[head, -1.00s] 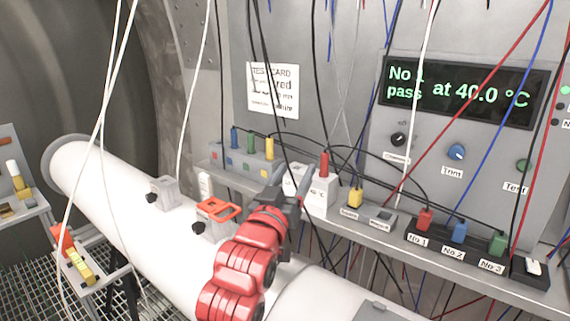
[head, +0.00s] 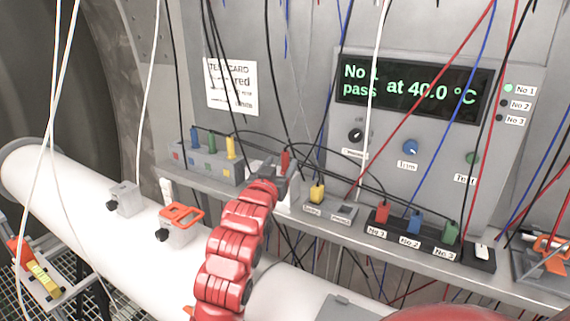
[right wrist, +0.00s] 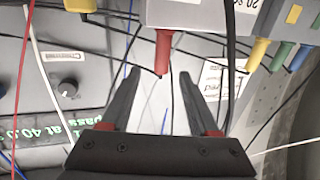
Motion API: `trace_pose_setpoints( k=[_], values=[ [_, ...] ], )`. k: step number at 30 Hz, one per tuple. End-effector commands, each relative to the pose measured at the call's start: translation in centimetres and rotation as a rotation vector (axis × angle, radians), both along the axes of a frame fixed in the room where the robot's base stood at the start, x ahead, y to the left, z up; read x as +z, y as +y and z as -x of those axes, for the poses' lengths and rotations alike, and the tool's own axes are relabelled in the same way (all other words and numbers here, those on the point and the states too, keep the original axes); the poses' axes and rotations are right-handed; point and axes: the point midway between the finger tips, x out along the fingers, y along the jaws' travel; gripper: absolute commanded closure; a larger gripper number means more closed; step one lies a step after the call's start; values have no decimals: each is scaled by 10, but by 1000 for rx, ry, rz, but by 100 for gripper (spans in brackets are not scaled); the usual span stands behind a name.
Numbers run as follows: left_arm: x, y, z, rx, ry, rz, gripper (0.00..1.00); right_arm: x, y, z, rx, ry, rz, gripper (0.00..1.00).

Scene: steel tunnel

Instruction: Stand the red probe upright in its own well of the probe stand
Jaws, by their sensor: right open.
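The red probe (head: 285,160) stands upright in a white block on the shelf, its lower part hidden by my gripper. The right wrist view shows the red probe (right wrist: 163,50) with a black lead at its end. My right gripper (head: 280,172) is open beside the probe. In the right wrist view its fingertips (right wrist: 160,76) lie on either side of the probe's lead end, with gaps on both sides. The grey probe stand (head: 205,172) is left of the gripper, holding blue, green and yellow probes upright. No red probe shows in it. My left gripper is out of view.
A yellow plug (head: 317,193) and the No 1, No 2 and No 3 blocks (head: 415,235) stand along the shelf to the right. Black leads arch over the shelf, and loose cables hang in front. A white pipe (head: 80,195) with an orange-handled clamp (head: 180,222) runs below.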

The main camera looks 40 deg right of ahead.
Motion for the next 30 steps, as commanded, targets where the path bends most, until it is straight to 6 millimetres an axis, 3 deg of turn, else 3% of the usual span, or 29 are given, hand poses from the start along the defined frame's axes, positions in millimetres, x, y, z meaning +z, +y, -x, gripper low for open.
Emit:
trace_pose_setpoints(
  k=[15, 24, 26, 30],
  values=[
    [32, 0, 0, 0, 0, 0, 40, 6, -43, -28, -1, 1, 2, 38],
    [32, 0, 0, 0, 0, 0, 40, 3, -46, -31, 1, -1, 2, 38],
    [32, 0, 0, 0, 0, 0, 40, 4, -46, -31, 1, -1, 2, 46],
    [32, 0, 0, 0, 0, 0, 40, 4, -46, -31, 1, -1, 2, 71]
  ],
)
